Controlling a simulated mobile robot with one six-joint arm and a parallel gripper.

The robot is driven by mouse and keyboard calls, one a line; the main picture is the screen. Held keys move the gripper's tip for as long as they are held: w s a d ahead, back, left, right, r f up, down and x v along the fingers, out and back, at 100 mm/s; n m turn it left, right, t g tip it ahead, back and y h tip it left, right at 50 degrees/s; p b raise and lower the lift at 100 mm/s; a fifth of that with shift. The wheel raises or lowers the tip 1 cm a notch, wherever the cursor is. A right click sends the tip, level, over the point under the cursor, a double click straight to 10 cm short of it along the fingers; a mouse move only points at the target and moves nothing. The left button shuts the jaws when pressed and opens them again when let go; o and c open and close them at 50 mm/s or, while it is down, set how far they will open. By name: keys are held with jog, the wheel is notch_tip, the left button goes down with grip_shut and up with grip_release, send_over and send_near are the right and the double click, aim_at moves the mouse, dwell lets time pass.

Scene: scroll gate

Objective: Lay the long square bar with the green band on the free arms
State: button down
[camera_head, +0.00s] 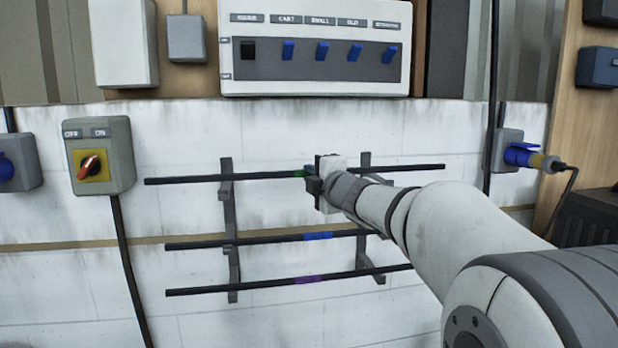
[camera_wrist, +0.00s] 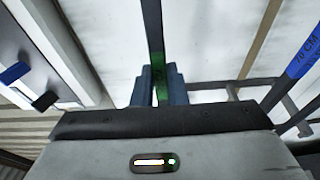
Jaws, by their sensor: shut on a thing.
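The long dark square bar (camera_head: 185,180) with the green band (camera_head: 300,174) lies level across the top of the wall rack. My gripper (camera_head: 311,181) is shut on it at the green band. The wrist view shows the bar (camera_wrist: 153,25) running between the blue-grey jaws (camera_wrist: 159,88), with green between them. The rack has a left upright (camera_head: 230,210) and a right upright (camera_head: 363,215). The bar passes the top arms at both uprights; I cannot tell whether it touches them. The right top arm is partly hidden by my arm.
A bar with a blue band (camera_head: 318,236) lies on the middle arms, and one with a purple band (camera_head: 307,280) on the lowest arms. A switch panel (camera_head: 315,60) hangs above. A red-knob switch box (camera_head: 98,157) is left, a blue plug (camera_head: 520,154) right.

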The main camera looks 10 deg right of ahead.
jog(key=shift+w, duration=1.15)
jog(key=shift+f+b, duration=1.05)
jog(key=c, duration=1.6)
grip_release()
jog(key=o, duration=0.4)
jog(key=shift+f, duration=0.25)
jog(key=shift+o, duration=0.2)
jog(key=shift+s+r, duration=0.1)
